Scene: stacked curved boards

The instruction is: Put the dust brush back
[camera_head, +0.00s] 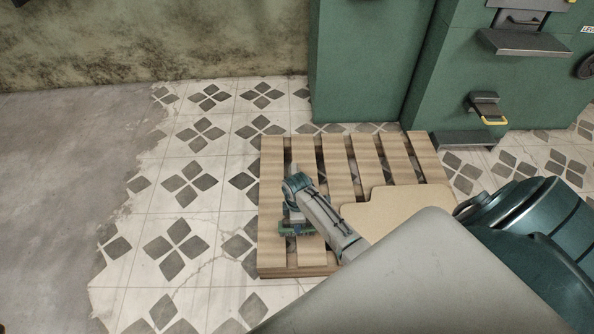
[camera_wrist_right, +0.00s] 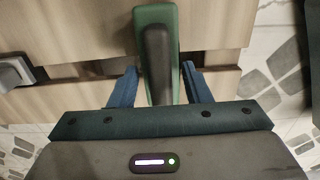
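The dust brush is most likely the green piece with a dark middle (camera_wrist_right: 158,60) in the right wrist view, running from the top edge down towards the palm. My right gripper (camera_wrist_right: 160,72) has one blue finger along each side of it, the fingertips close against its edges. I cannot tell whether they press on it. In the head view my right gripper (camera_head: 297,229) points down over the left part of the wooden pallet (camera_head: 275,165). The brush is too small and covered to make out there. My left gripper is not in view.
A flat tan board (camera_head: 385,212) lies on the pallet beside my right forearm. Green cabinets (camera_head: 370,65) stand behind, with dark brackets (camera_head: 487,108) at right. The tiled floor left of the pallet is clear. A grey thing (camera_wrist_right: 14,70) is at the wrist view's left.

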